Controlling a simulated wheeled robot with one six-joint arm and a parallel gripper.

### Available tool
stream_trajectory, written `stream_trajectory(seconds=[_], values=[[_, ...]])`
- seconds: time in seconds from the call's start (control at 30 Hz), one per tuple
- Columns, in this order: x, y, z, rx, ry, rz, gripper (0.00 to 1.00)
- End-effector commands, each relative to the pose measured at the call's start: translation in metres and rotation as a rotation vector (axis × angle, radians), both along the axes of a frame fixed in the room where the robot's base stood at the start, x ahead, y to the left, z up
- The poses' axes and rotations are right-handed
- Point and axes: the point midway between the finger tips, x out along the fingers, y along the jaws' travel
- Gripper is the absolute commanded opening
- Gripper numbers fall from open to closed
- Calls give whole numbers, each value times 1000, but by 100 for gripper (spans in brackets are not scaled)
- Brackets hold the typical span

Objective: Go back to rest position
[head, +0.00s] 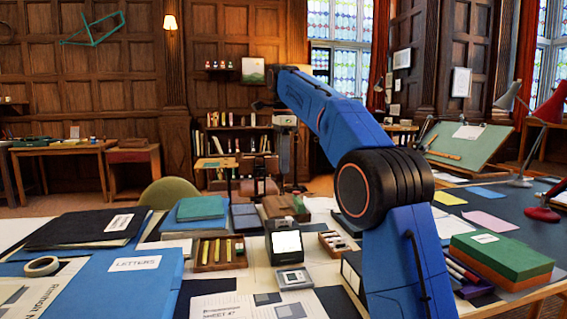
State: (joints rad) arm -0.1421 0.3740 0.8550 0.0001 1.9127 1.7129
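My blue arm rises from the lower right, bends at a large black joint with an orange ring, and reaches up and away toward the middle. Its far end hangs down there, above the back of the table. My gripper (290,186) appears small and dark at that end, against the brown bookshelf background. Its fingers are too small and dark to tell whether they are open or shut. I make out nothing held in it.
The table below holds a blue LETTERS folder (145,280), a tape roll (41,266), a wooden tray (219,254) and a small white-faced device (286,243). Green and orange boxes (503,255) and a red lamp (543,213) stand right of my arm. The space above the table at left is clear.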

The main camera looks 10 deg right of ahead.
Motion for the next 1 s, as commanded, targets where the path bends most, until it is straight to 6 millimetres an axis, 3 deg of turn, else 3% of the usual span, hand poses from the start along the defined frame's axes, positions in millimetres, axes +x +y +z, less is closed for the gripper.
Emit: stream_trajectory(seconds=[0.27, 0.43, 0.73, 1.0], values=[[-2, -1, 0, 0, -2, 4, 25], [-21, -8, 4, 2, -21, 72, 25], [-91, -32, -4, -5, -89, 330, 25], [-162, -51, -29, -30, -150, 569, 25]])
